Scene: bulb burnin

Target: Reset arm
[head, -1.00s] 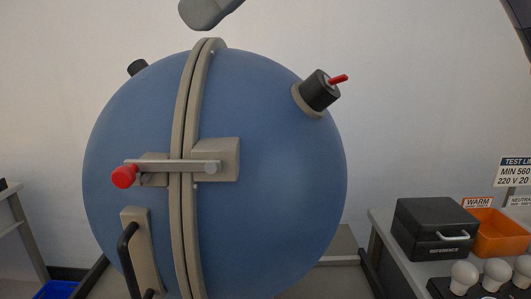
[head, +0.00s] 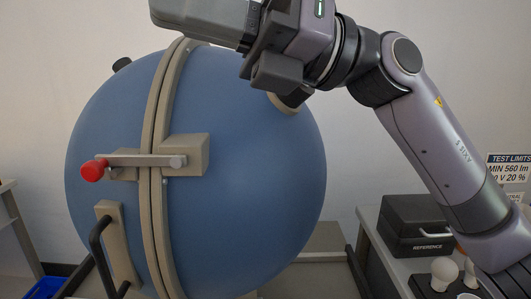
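My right arm (head: 430,135) reaches in from the right across the front of the big blue sphere (head: 245,200). My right gripper (head: 215,22) is at the top middle, in front of the sphere's upper part, with its grey end pointing left and cut off by the picture's top edge. Its finger gap does not show clearly, and I see nothing held in it. It covers most of the dark fitting on the sphere's upper right; only the fitting's beige collar (head: 283,104) and lower part show. My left gripper is out of view.
The sphere's latch bar with a red knob (head: 94,170) lies across the seam, and a black handle (head: 98,250) is below. At right are a black REFERENCE box (head: 412,228), white bulbs (head: 445,270) and a test limits sign (head: 508,168). A blue bin (head: 47,288) is lower left.

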